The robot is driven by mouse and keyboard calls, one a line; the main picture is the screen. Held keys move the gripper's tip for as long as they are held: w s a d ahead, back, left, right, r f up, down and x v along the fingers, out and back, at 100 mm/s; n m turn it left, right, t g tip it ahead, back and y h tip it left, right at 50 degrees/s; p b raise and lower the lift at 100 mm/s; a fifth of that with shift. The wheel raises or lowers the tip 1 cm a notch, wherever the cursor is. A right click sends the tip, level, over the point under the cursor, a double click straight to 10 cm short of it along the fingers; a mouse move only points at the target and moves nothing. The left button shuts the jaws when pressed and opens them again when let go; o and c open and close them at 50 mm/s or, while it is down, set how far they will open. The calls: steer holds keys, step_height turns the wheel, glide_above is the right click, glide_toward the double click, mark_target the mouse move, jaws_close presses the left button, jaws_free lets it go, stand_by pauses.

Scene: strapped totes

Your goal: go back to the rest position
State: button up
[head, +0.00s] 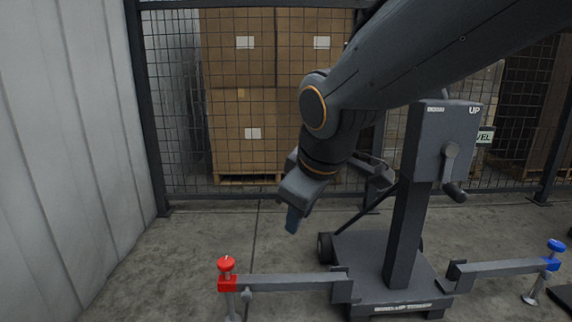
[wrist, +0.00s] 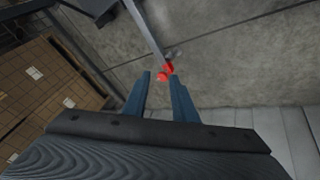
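My gripper (head: 293,220) hangs at the end of my arm, pointing down, left of the stand's column and in the air above the floor. In the wrist view its two blue fingers (wrist: 160,78) are apart with nothing between them. The red screw foot (wrist: 167,71) shows beyond the fingertips, at a distance. My forearm crosses the upper right of the head view and hides part of the fence behind it.
A grey wheeled stand (head: 405,235) with a crank (head: 450,160) stands at the right. Its outriggers carry a red knob (head: 227,265) and a blue knob (head: 555,246). Boxes (head: 240,110) stand behind the mesh fence. A pale wall (head: 70,150) is left. Floor between is clear.

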steer(key=s+a+f+m+g+p, duration=0.1)
steer(key=s+a+f+m+g, duration=0.15)
steer(key=s, duration=0.75)
steer(key=s+a+f+m+g+p, duration=0.15)
steer(key=s+f+g, duration=0.25)
steer(key=s, duration=0.7)
steer(key=d+r+m+h+p, duration=0.1)
steer(key=d+r+m+p, duration=0.2)
steer(key=d+r+p, duration=0.7)
steer(key=d+r+m+p, duration=0.4)
steer(key=d+r+p, duration=0.6)
steer(key=r+p, duration=0.8)
steer(key=w+p, duration=0.1)
steer(key=p, duration=0.7)
steer(key=shift+d+t+h+p, duration=0.35)
steer(key=shift+d+h+p, duration=0.05)
steer(key=shift+o, duration=0.4)
